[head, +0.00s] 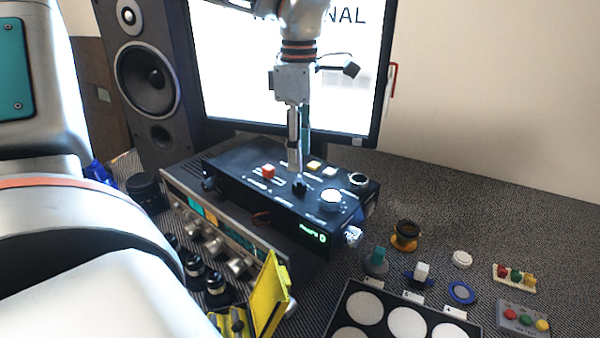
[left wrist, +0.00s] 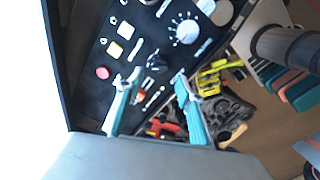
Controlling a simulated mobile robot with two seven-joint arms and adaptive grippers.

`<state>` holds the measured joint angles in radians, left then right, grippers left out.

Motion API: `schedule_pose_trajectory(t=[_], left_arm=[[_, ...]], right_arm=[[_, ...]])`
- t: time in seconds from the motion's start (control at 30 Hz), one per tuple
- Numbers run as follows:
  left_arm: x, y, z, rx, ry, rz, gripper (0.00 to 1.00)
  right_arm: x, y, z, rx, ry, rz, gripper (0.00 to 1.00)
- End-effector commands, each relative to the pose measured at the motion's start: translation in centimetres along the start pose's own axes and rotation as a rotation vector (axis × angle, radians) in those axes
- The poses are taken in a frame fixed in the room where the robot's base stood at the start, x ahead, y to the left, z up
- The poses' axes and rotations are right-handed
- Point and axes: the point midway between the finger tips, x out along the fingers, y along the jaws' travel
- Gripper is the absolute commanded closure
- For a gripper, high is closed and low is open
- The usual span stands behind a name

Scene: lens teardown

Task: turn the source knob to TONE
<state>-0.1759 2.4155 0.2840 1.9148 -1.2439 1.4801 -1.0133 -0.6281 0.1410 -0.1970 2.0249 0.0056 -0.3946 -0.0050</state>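A black control box (head: 250,172) stands on top of a silver-fronted unit and carries several buttons and knobs. A small black knob (head: 300,186) with a light pointer mark is on its top; I take it to be the source knob, but the labels are too small to read. It also shows in the left wrist view (left wrist: 155,62). My left gripper (head: 296,168) points down just above this knob. In the left wrist view its two teal fingers (left wrist: 156,78) are apart, with the knob between and beyond the tips; contact cannot be told. My right gripper is not in view.
A white dial (head: 331,199), a red button (head: 268,171) and two pale yellow buttons sit near the knob. A bright monitor (head: 235,80) and a speaker (head: 145,75) stand behind. A tray with white discs (head: 408,321) and small parts lie at the right.

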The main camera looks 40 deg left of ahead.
Motion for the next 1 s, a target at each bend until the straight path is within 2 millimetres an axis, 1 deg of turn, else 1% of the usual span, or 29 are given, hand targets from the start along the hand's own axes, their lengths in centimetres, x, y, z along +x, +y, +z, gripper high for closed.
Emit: schedule_pose_trajectory(t=[0.03,0.1,0.33,0.5,0.77,0.8,0.87,0.9,0.93,1.0], left_arm=[[1.0,0.0,0.0,0.001,0.001,-0.005,0.63],[2.2,-0.1,0.0,0.001,0.001,-0.006,0.63],[5.4,0.0,0.0,0.0,0.001,-0.005,0.63],[6.4,0.0,0.0,-0.001,-0.001,-0.002,0.63],[6.5,0.0,0.0,-0.001,-0.001,-0.001,0.63],[6.5,0.0,0.0,-0.001,-0.001,-0.001,0.66],[6.5,0.0,0.0,-0.001,-0.001,-0.001,0.81],[6.5,0.0,0.0,-0.001,-0.001,-0.001,0.92],[6.5,0.0,0.0,-0.001,-0.001,-0.002,0.99],[6.5,0.0,0.0,-0.001,-0.001,-0.002,1.0]], right_arm=[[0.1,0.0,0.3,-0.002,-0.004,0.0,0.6],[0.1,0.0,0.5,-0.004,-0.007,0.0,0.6],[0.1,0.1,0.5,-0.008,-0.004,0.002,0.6],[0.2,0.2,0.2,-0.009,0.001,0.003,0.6],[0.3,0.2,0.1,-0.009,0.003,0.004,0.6],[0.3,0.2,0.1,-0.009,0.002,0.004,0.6],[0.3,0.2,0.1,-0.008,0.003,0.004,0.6],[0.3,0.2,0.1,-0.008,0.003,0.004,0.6],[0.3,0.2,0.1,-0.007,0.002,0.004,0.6],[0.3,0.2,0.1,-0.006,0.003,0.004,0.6]])
